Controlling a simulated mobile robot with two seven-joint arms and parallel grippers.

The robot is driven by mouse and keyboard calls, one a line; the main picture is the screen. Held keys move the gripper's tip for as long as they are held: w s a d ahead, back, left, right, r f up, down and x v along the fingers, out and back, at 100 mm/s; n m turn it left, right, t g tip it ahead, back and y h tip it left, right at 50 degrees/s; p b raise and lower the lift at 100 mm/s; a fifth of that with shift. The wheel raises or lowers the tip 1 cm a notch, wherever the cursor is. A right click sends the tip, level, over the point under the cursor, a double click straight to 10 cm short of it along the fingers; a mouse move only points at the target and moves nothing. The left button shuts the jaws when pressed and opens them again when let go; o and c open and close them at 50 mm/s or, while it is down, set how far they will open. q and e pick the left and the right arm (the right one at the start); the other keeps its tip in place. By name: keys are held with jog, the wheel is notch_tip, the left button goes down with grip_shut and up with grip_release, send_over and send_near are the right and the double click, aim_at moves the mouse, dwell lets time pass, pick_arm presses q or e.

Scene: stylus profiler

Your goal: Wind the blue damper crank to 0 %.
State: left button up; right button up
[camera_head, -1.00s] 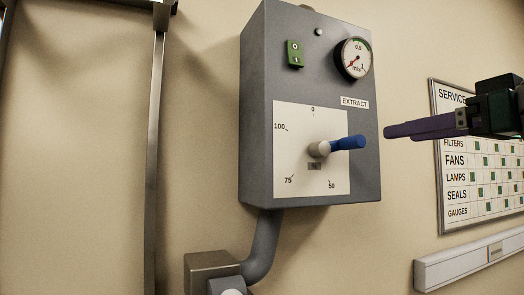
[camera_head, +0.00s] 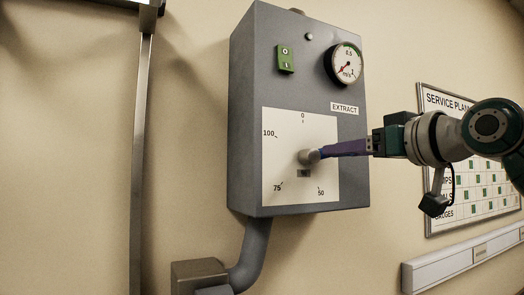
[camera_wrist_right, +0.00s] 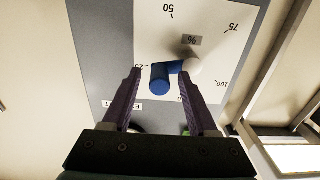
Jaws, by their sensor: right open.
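The blue damper crank (camera_wrist_right: 160,82) is on a white dial plate (camera_head: 285,185) on the front of a grey box. Its grey hub (camera_head: 308,157) is at the dial's centre, and the arm points right, towards the 25 mark, which is partly hidden in the wrist view. The dial also shows 0 at top, 50, 75 and 100. My right gripper (camera_head: 326,151) is at the crank from the right, its purple fingers hiding most of the blue in the head view. In the right wrist view the open fingers (camera_wrist_right: 159,78) straddle the blue handle, with gaps showing. My left gripper is out of view.
Above the dial are a round gauge (camera_head: 345,63), a green switch (camera_head: 285,59) and an EXTRACT label (camera_head: 344,108). A service chart (camera_head: 470,190) hangs behind my right arm. A metal post (camera_head: 140,150) stands at left. A grey pipe (camera_head: 253,250) leaves the box below.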

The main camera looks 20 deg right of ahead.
grip_shut()
dwell(0.3)
jog(key=shift+r+n, duration=0.1)
jog(key=shift+n, duration=0.2)
